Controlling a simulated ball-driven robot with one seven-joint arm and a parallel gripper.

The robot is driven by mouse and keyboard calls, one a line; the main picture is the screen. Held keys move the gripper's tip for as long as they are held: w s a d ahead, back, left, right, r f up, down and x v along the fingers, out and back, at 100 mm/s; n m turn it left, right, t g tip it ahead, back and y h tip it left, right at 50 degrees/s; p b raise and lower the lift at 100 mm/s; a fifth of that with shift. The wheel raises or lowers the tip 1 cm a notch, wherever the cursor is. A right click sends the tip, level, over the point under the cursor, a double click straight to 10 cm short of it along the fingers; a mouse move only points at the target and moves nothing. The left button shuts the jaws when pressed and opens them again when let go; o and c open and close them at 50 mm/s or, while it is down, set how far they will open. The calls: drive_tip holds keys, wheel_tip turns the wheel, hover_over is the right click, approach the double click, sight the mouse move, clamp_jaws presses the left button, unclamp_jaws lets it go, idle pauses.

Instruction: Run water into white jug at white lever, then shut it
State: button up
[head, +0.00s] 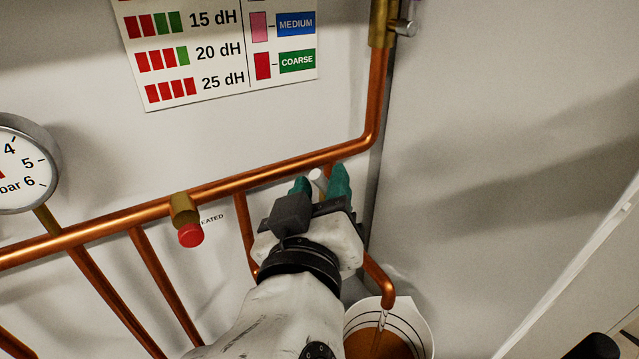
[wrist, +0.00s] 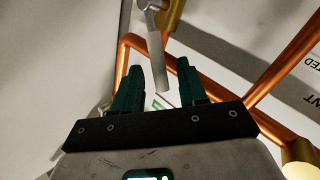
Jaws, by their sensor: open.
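The white lever (head: 317,177) stands between the green fingers of my gripper (head: 320,181). In the wrist view the lever (wrist: 156,62) shows as a pale rod reaching down between the open fingers of my gripper (wrist: 160,72), with gaps on both sides. The white jug (head: 421,322) is under the copper spout (head: 387,298) at the bottom right. A thin clear stream falls from the spout into the jug. Brown-orange content and dark ring lines show inside it. My arm hides the jug's left side, and its base is out of frame.
Copper pipes (head: 150,212) run along the wall, with a red-capped brass fitting (head: 188,222) left of my gripper. A pressure gauge (head: 22,165) is at the far left, and a hardness chart (head: 215,50) hangs above. A grey side panel (head: 480,170) stands to the right.

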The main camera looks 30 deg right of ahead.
clamp_jaws()
idle(0.4)
